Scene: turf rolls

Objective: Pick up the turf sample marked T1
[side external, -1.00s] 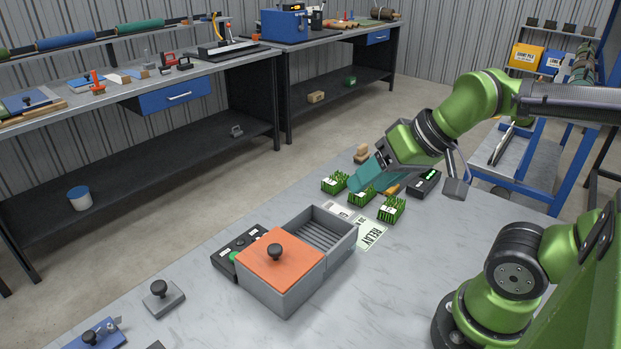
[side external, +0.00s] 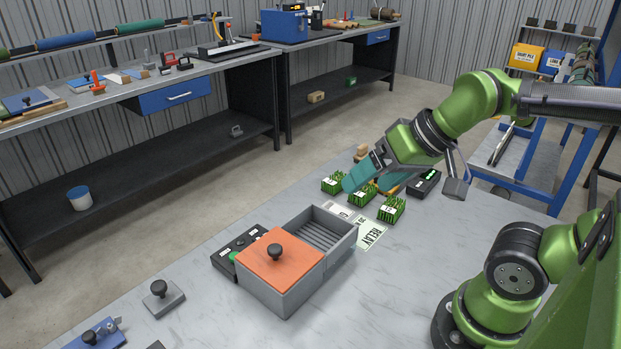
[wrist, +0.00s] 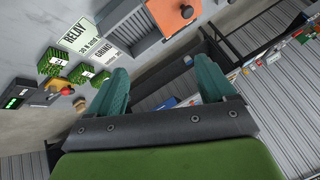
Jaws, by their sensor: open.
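Three turf samples, green grass blocks with small white labels, stand on the grey table in the side view: a left one (side external: 333,184), a middle one (side external: 364,196) and a right one (side external: 391,209). The labels are too small to read, so I cannot tell which is T1. My gripper (side external: 369,186) has teal fingers, spread apart and empty, just above and behind the middle sample, partly covering it. In the wrist view my gripper (wrist: 161,76) is also open with nothing between its fingers. Two samples (wrist: 53,62) (wrist: 82,74) show left of the fingers there.
A grey box (side external: 289,292) with an orange lid (side external: 282,262) and an open ribbed compartment (side external: 325,232) stands in front of the samples. A printed RELAY card (side external: 371,236) lies beside it. A black device (side external: 425,183) sits right of the gripper.

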